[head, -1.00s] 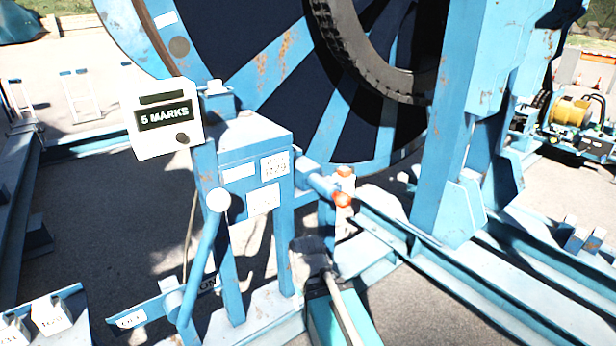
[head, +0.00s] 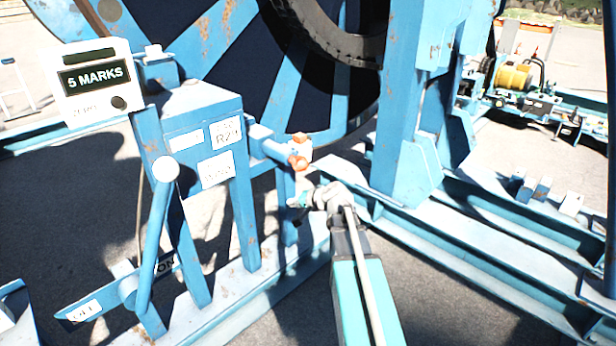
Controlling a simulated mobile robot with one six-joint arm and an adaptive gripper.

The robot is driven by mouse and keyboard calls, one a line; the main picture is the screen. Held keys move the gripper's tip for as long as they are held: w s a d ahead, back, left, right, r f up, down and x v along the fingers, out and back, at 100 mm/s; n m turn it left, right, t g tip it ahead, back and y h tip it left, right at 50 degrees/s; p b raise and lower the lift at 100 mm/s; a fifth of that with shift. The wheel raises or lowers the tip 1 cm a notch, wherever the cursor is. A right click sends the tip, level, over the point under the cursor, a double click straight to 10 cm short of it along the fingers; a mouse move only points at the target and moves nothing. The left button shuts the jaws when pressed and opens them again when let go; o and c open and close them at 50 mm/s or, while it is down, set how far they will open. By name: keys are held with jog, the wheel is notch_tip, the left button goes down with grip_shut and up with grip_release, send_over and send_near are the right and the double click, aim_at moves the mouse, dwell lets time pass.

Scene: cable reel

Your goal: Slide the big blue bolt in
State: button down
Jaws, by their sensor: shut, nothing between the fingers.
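The big blue bolt (head: 270,149) sticks out sideways from the right side of the blue stand (head: 195,110), toward the large reel. Orange-tipped parts (head: 299,162) show at its right end. My gripper (head: 303,200) is just below the orange tips, its fingers pointing left. It is shut and looks empty. I cannot tell whether it touches the bolt's end. The far end of the bolt, where it meets the reel, is hard to make out.
A box reading "5 MARKS" (head: 95,78) and a blue lever with a white knob (head: 158,215) stand left of the bolt. The reel (head: 290,75) is behind. A blue upright (head: 410,130) and floor rails (head: 480,225) stand to the right.

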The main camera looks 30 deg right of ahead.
aim_at(305, 167)
jog(key=w+d+r+m+t+h+b, duration=0.1)
jog(key=d+m+t, duration=0.1)
jog(key=d, duration=0.5)
jog(key=w+d+r+m+t+h+b, duration=0.1)
jog(key=w+d+m+t+h, duration=0.1)
jog(key=d, duration=0.6)
jog(key=m+t, duration=0.1)
jog(key=m, duration=0.1)
jog(key=shift+r+m+b, duration=0.3)
jog(key=shift+m, duration=0.1)
jog(key=shift+w, duration=0.1)
jog(key=b+x, duration=0.2)
jog(key=x, duration=1.1)
jog(key=shift+w+f+b, duration=0.1)
jog(key=shift+w+b, duration=0.1)
jog(key=shift+b, duration=0.15)
jog(key=shift+w, duration=0.15)
